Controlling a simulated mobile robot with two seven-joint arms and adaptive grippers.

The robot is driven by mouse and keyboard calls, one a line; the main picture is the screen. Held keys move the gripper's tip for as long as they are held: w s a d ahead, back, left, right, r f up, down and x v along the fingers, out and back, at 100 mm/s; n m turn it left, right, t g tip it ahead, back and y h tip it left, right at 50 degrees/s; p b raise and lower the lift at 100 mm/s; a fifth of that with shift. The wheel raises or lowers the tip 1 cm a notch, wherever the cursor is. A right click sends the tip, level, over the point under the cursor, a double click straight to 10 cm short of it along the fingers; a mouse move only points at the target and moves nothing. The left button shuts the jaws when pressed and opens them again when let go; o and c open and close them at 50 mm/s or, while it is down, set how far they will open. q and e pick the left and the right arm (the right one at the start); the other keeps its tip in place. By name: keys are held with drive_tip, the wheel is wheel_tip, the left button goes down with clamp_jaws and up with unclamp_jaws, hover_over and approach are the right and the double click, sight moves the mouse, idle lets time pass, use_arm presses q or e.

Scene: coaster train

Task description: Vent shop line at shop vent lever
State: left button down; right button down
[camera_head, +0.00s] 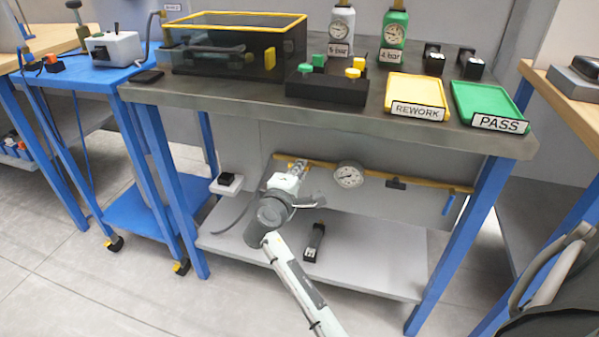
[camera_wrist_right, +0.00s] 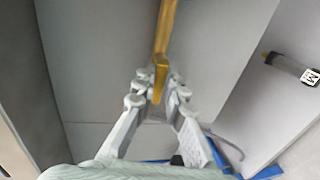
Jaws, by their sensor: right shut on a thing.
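The yellow shop line (camera_head: 420,184) runs along the grey panel under the steel bench, with a round gauge (camera_head: 348,175) on it. My right gripper (camera_head: 297,167) is at the line's left end. In the right wrist view my right gripper (camera_wrist_right: 158,92) is shut around a yellow piece (camera_wrist_right: 159,72), which looks like the vent lever. The yellow line (camera_wrist_right: 167,28) runs up from it. The fingers hide part of the lever, and its angle cannot be told. My left gripper is not in view.
The steel bench top (camera_head: 340,111) is above my right arm, and the lower shelf (camera_head: 390,258) is below it. A dark device (camera_head: 314,242) lies on the shelf. A blue bench leg (camera_head: 457,250) stands to the right. A small white box (camera_head: 227,184) is at the left.

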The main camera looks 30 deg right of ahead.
drive_tip(key=shift+d+r, duration=0.15)
drive_tip(key=c, duration=1.6)
unclamp_jaws()
